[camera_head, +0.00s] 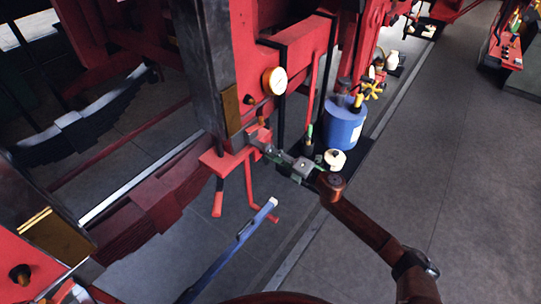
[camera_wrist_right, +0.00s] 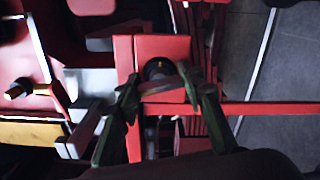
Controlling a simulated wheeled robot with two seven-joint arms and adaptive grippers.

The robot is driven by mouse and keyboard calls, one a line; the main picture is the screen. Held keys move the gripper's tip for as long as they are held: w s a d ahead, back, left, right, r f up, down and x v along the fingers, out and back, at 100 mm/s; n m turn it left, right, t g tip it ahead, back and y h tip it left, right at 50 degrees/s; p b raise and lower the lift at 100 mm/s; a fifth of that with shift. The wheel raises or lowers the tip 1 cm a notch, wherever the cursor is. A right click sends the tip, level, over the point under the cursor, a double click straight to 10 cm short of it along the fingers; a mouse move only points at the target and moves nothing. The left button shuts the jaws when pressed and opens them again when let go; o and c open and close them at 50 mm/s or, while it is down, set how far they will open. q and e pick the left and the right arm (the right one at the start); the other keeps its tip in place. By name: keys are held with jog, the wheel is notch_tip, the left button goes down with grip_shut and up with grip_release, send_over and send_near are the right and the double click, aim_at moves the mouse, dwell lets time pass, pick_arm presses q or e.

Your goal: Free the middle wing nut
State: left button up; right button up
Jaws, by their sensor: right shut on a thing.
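My right gripper (camera_head: 263,143) reaches in from the right to a small red bracket on the front of the red machine. In the right wrist view its two dark green fingers (camera_wrist_right: 167,92) stand on either side of a dull reddish bar, which I take to be the wing nut (camera_wrist_right: 165,84). The gripper is shut on it. Just beyond the bar is a dark round fitting with a yellowish centre (camera_wrist_right: 159,68) on a red plate. In the head view the gripper hides the nut. My left gripper is in neither view.
A round gauge (camera_head: 275,80) sits above the gripper. Red handles (camera_head: 217,200) hang below the bracket. A blue bar (camera_head: 238,242) slants up from the floor. A blue drum (camera_head: 343,125) and a white container (camera_head: 335,158) stand behind my right arm. The grey floor at right is clear.

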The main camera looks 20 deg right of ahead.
jog(key=shift+o, duration=0.2)
jog(key=shift+f+n, duration=0.15)
jog(key=shift+n, duration=0.25)
jog(key=o, duration=1.2)
jog(key=v, duration=1.2)
